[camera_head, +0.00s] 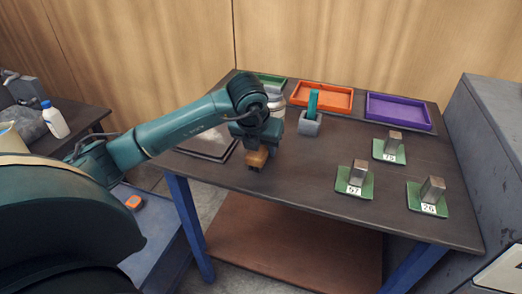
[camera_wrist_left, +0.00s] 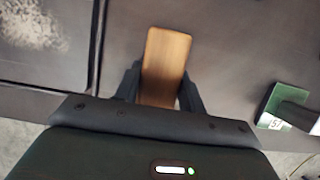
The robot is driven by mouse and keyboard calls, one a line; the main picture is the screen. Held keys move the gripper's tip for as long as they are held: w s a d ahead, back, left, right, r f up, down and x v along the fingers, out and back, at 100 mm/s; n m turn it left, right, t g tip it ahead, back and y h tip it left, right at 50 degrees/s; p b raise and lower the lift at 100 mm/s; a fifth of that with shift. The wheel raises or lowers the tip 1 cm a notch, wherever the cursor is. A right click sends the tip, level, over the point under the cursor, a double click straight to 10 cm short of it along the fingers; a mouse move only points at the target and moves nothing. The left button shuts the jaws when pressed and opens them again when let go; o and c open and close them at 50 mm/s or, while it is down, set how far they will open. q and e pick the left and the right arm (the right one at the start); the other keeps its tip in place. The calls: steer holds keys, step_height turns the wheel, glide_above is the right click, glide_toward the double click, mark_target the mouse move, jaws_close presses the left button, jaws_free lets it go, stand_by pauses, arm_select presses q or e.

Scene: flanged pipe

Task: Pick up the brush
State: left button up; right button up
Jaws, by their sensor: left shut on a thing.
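The brush (camera_head: 257,158) shows in the head view as a brown wooden block at the left part of the dark table. My left gripper (camera_head: 258,147) points down over it and is shut on it. In the left wrist view the brush's flat wooden top (camera_wrist_left: 166,62) sits between my two dark fingers (camera_wrist_left: 160,92). Its underside is hidden there. I cannot tell whether the brush touches the table or is slightly above it. My right gripper is not in view.
A grey block with a teal upright piece (camera_head: 312,104) stands behind the brush, near a metal cylinder (camera_head: 275,103). Green, orange (camera_head: 322,97) and purple (camera_head: 398,111) trays line the back. Metal blocks on green plates (camera_head: 354,183) stand at the right. A dark tray (camera_wrist_left: 40,45) lies left of the brush.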

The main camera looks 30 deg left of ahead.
arm_select(q)
steer(key=shift+c, duration=1.4)
step_height(320, 180, up, 11)
steer(key=shift+f+p, duration=0.2)
steer(key=shift+p, duration=0.25)
